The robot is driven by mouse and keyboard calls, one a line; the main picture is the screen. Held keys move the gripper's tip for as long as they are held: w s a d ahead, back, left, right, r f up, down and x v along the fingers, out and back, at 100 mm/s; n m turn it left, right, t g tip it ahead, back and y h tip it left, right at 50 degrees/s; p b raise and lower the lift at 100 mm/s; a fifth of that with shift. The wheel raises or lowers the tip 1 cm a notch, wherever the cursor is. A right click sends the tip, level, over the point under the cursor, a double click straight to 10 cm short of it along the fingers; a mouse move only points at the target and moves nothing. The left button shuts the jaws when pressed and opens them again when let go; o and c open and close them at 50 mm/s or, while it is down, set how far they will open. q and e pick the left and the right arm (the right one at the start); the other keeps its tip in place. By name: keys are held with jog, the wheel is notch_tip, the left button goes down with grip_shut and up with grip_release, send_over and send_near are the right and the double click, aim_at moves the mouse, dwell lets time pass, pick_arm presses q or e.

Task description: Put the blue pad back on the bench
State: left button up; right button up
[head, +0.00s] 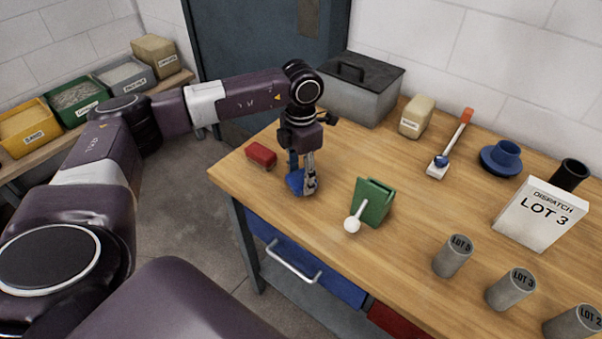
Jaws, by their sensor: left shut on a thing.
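The blue pad (294,182) is at the fingertips of my left gripper (302,182), low over the left part of the wooden bench (330,222). The gripper points down and is shut on the pad, with its fingers hiding part of it. I cannot tell whether the pad touches the bench top. My right gripper does not show in the head view.
A red block (261,154) lies left of the gripper and a green holder (373,202) with a white-ended rod stands close on the right. A grey metal box (358,90) stands behind. Grey cylinders (452,256) stand at the front right. Bare bench lies in front.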

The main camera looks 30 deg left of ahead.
aim_at(301, 178)
pick_arm(q)
jog(key=shift+f, duration=0.1)
jog(key=o, duration=1.1)
jog(key=shift+r, duration=0.3)
jog(key=shift+w+r, duration=0.1)
jog(key=shift+r, duration=0.25)
notch_tip(301, 178, up, 11)
jog(key=b, duration=0.2)
jog(key=shift+b, duration=0.35)
